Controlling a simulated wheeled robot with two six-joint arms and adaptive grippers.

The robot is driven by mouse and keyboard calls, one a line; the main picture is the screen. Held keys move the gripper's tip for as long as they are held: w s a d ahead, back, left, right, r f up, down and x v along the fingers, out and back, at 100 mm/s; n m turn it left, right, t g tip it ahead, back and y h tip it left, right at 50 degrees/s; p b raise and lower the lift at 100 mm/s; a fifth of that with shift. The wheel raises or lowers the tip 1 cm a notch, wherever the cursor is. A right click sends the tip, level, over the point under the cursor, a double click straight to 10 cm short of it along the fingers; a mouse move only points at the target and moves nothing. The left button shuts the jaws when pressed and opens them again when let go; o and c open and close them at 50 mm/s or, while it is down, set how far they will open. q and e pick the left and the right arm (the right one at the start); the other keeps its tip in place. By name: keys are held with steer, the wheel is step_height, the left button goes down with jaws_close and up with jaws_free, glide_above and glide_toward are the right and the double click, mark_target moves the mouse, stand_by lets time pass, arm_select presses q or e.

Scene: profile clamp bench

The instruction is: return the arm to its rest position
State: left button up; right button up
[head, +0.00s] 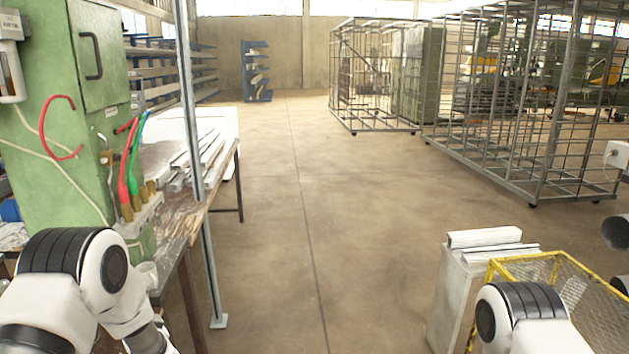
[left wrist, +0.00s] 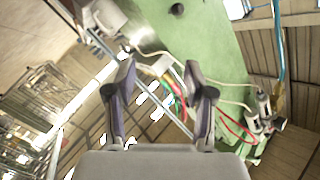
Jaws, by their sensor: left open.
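My left arm (head: 75,285) comes in at the lower left of the head view, in front of the green machine (head: 75,120) and beside the workbench (head: 180,225). Its gripper cannot be made out in the head view. In the left wrist view my left gripper (left wrist: 160,68) has its two fingers spread apart with nothing between them. The green machine (left wrist: 205,45) and its coloured hoses lie behind the fingers there. My right arm (head: 520,315) shows at the lower right in front of the yellow wire basket; its gripper is out of view.
A metal post (head: 190,110) stands at the bench's near edge. Metal profiles (head: 195,160) lie on the bench. A yellow-rimmed wire basket (head: 543,256) and a pale box (head: 455,295) with profiles stand lower right. Wire cages (head: 500,100) stand behind. The middle floor is clear.

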arm_select(q)
steer(key=s+d+f+m+g+h, duration=0.1)
steer(key=s+d+f+h, duration=0.1)
steer(key=s+f, duration=0.35)
steer(key=s+d+f+m+g+h, duration=0.1)
steer(key=s+d+f+m+h, duration=0.15)
steer(key=f, duration=0.55)
steer(key=s+d+f+g+h, duration=0.25)
steer(key=s+f, duration=0.35)
steer(key=s, duration=0.3)
steer(key=s+d+f+g+h, duration=0.25)
steer(key=s+d+f, duration=0.2)
steer(key=s, duration=0.55)
steer(key=s+d+n+g+h, duration=0.1)
steer(key=s+d+g, duration=0.1)
steer(key=s, duration=0.5)
steer(key=s+d+n+g+h, duration=0.1)
steer(key=s+d+g, duration=0.1)
steer(key=s, duration=0.4)
steer(key=shift+s+d+f+g+h, duration=0.35)
steer(key=shift+d+f+g, duration=0.05)
steer(key=shift+g, duration=0.4)
steer(key=shift+n, duration=0.25)
